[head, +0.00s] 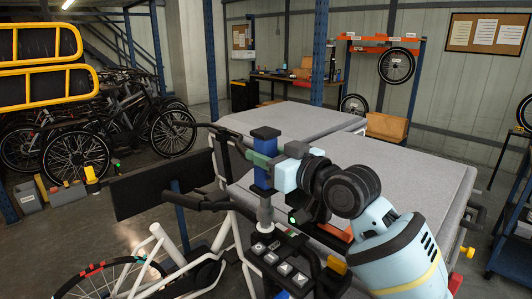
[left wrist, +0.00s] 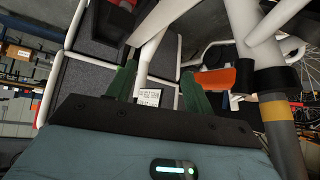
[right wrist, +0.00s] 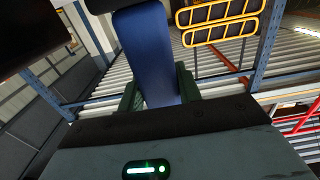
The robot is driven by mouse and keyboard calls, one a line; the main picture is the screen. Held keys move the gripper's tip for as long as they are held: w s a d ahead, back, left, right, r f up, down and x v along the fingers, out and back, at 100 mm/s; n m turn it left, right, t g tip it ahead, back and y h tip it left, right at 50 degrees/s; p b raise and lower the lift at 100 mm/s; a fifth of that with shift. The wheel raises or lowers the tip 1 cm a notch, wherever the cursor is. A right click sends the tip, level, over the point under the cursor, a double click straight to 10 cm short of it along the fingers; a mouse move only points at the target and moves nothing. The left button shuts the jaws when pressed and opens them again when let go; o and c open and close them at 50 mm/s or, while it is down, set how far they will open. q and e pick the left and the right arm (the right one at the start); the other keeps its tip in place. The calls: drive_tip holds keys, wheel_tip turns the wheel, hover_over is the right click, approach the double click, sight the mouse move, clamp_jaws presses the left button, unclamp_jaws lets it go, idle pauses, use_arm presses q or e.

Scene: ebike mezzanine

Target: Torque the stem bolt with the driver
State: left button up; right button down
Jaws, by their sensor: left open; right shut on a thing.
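The blue driver (head: 263,177) stands upright in my right gripper (head: 264,160), which is shut on its body. Its grey shaft points down over the stem area (head: 264,227) of the white bike (head: 165,243). I cannot tell whether the tip touches the stem bolt, which is hidden. In the right wrist view, the blue driver (right wrist: 148,60) sits between the green fingers (right wrist: 158,92). My left gripper (left wrist: 155,85) is open, with white bike tubes (left wrist: 152,50) beyond its fingers. It does not show in the head view.
A dark box with pale buttons (head: 284,262) is beside the stem. Grey-topped benches (head: 390,175) fill the space behind and right. The black handlebar (head: 190,202) extends left. Several parked bikes (head: 120,120) stand at the back left, near yellow-railed racks (head: 45,85).

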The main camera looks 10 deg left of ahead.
use_arm(q)
drive_tip(key=shift+s+a+f, duration=0.1)
drive_tip(key=shift+s+f, duration=0.05)
drive_tip(key=shift+f, duration=0.05)
use_arm(e)
drive_tip(key=shift+f, duration=0.6)
use_arm(q)
drive_tip(key=shift+r, duration=0.1)
use_arm(e)
drive_tip(key=shift+f, duration=0.25)
idle(0.6)
idle(0.5)
drive_tip(key=shift+f, duration=0.25)
idle(0.7)
drive_tip(key=shift+f, duration=0.15)
idle(0.6)
